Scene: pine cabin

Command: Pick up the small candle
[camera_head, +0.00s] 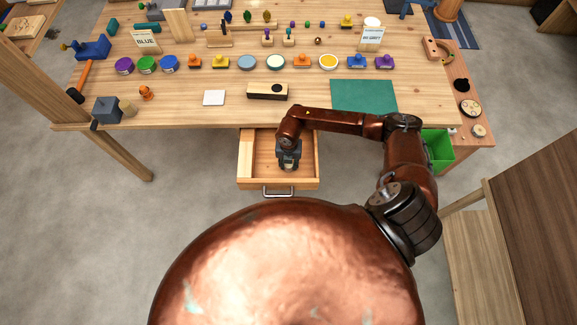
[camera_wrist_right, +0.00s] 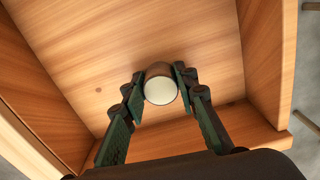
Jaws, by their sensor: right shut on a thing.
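The small candle (camera_wrist_right: 160,90) shows in the right wrist view as a dark cylinder with a pale round end. It is inside the open wooden drawer (camera_head: 246,160). My right gripper (camera_wrist_right: 157,86) is shut on the candle, with one finger on each side of it. In the head view my right gripper (camera_head: 288,164) reaches down into the drawer, and only a small pale part of the candle shows there. I cannot tell whether the candle still touches the drawer floor. My left gripper is not in view.
The drawer walls (camera_wrist_right: 262,60) stand close around the gripper. The workbench (camera_head: 215,115) above the drawer holds several coloured tins, stamps and a green mat (camera_head: 364,97). A green bin (camera_head: 440,147) stands right of the drawer. The floor at left is clear.

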